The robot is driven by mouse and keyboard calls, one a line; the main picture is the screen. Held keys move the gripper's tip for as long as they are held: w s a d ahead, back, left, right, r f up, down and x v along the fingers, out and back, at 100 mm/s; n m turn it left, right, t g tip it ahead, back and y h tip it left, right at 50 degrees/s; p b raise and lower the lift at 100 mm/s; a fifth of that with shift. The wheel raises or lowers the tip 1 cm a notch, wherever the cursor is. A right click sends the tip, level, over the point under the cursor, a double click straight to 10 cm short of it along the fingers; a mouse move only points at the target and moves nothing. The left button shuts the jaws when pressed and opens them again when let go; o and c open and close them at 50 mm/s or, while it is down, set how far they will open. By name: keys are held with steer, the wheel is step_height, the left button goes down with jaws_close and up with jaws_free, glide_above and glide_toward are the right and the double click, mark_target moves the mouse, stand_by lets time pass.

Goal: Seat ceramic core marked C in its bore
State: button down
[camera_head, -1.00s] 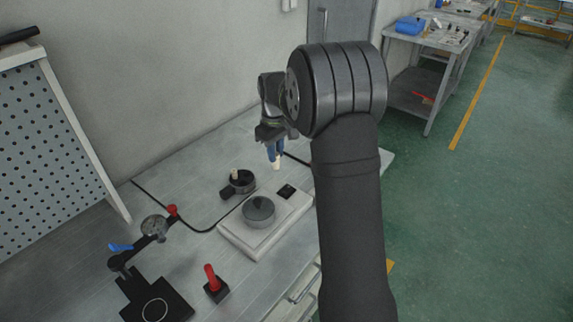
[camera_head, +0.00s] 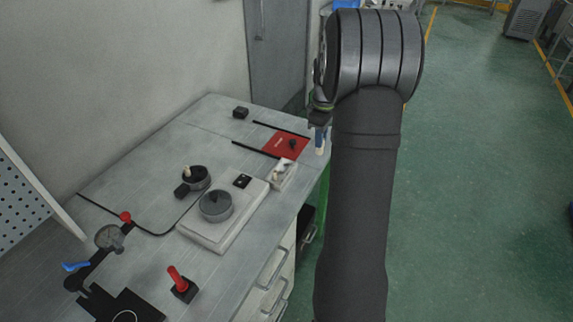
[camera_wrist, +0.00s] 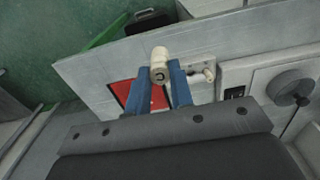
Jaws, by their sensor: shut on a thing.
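My gripper (camera_wrist: 177,84) has blue fingers shut on a cream ceramic core (camera_wrist: 160,62), which has a dark mark on its face that I cannot read. In the head view, the held core (camera_head: 320,148) hangs by the bench's right edge, and my arm hides much of the gripper (camera_head: 320,130). A small white block (camera_head: 281,179) stands on the bench left of it. In the wrist view, the block (camera_wrist: 196,65) has a pale peg-like piece (camera_wrist: 209,73) standing on it. The held core is apart from the block. I cannot make out an empty bore.
A red mat (camera_head: 273,149) lies behind the white block. A scale (camera_head: 199,240) bears a grey round vessel (camera_head: 216,207). A dark pot (camera_head: 201,183) holds a cream piece. A dial gauge (camera_head: 109,237) and red-handled tool (camera_head: 176,280) stand at left front.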

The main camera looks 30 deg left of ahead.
steer(key=shift+s+a+f, duration=0.15)
steer(key=shift+a+f, duration=2.55)
steer(key=shift+a, duration=0.1)
steer(key=shift+s+a+f, duration=0.15)
steer(key=shift+a+f, duration=2.55)
steer(key=shift+a, duration=0.1)
steer(key=shift+f, duration=0.1)
steer(key=c, duration=1.3)
jaws_free()
step_height(320, 180, up, 12)
steer(key=shift+r, duration=0.15)
